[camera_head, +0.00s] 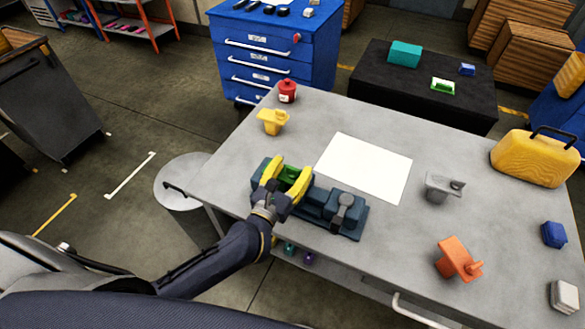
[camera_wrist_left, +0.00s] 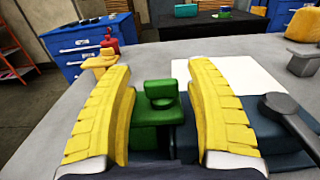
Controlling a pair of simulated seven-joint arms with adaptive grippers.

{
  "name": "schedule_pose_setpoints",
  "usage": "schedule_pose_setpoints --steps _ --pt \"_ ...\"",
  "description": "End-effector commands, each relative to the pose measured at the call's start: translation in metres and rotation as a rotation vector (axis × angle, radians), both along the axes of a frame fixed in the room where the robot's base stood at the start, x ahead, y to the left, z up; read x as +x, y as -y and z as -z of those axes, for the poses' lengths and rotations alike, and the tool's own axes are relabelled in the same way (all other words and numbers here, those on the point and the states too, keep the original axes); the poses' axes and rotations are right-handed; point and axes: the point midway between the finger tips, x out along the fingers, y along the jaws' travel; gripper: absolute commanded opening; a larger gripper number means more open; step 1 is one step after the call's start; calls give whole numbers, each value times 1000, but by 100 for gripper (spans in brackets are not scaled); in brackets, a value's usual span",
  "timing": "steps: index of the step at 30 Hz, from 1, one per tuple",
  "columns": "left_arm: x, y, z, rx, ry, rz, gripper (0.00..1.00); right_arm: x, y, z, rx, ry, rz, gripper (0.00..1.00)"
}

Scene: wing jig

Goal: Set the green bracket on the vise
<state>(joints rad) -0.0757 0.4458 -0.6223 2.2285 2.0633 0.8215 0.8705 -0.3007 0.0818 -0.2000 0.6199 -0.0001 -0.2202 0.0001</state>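The green bracket (camera_head: 289,174) sits at the left end of the dark blue vise (camera_head: 325,210) on the grey workbench. In the left wrist view the fingers are spread apart with gaps beside the bracket's upper part, so the gripper (camera_wrist_left: 160,68) looks open. The bracket's underside is hidden. My right gripper is not in view.
A white sheet (camera_head: 365,166) lies behind the vise. A yellow bracket (camera_head: 272,121) and a red container (camera_head: 287,91) stand at the back left. A grey bracket (camera_head: 443,187), an orange bracket (camera_head: 458,258) and a yellow case (camera_head: 535,158) are to the right.

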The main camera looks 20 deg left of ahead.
Motion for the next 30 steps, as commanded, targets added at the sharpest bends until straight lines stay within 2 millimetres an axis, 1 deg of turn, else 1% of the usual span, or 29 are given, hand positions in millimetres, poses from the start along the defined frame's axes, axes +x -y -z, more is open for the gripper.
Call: schedule_pose_setpoints --steps 6,8,11,21,25,30 --pt "0 0 -4 -1 1 0 55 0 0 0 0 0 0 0" --pt "-5 -1 -2 -1 -2 0 55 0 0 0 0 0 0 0" --pt "-17 -2 -2 0 -2 0 55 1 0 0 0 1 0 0" --pt "-73 -11 -2 -1 -3 1 55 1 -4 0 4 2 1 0" --pt "-91 -13 -2 0 -3 1 55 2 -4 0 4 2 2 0" --pt "-107 -16 -2 0 -2 0 55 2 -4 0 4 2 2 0"
